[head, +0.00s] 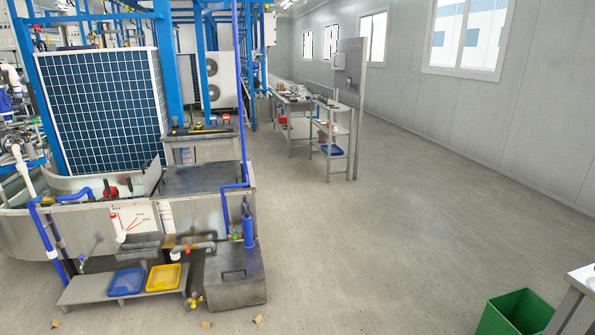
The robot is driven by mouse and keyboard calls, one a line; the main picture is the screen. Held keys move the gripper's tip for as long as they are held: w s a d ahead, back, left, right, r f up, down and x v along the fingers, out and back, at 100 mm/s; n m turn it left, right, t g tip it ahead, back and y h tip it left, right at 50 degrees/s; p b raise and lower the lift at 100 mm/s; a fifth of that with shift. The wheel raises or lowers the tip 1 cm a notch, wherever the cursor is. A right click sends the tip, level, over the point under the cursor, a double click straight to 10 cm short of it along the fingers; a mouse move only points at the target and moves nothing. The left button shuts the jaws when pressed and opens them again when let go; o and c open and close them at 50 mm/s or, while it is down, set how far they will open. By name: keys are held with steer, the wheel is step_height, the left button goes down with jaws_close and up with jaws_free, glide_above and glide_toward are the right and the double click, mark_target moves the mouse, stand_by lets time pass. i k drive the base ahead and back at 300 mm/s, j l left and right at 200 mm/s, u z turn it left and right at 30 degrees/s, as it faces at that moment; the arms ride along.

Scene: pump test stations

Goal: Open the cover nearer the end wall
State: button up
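A dark grey flat cover (203,178) lies closed on top of the metal tank (205,217) at the left. A grey metal box (236,290) with a closed, handled lid stands on the floor in front of the tank. I cannot tell for sure which of these the task calls the cover nearer the end wall. The far end of the room shows only in part behind blue frames. My gripper is not in view.
Blue pipes (236,100) rise beside the tank. A low shelf holds a blue tray (127,282) and a yellow tray (163,278). A green bin (515,313) stands at lower right beside a table corner (583,278). The middle floor (385,240) is clear.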

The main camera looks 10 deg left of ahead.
mark_target(214, 175)
steer(key=i+j+u, duration=0.4)
steer(key=i, duration=0.55)
steer(key=i+u, duration=0.35)
steer(key=i, duration=0.55)
steer(key=i+j, duration=0.1)
steer(key=i, duration=2.1)
steer(key=l+z, duration=0.05)
steer(key=l, duration=0.05)
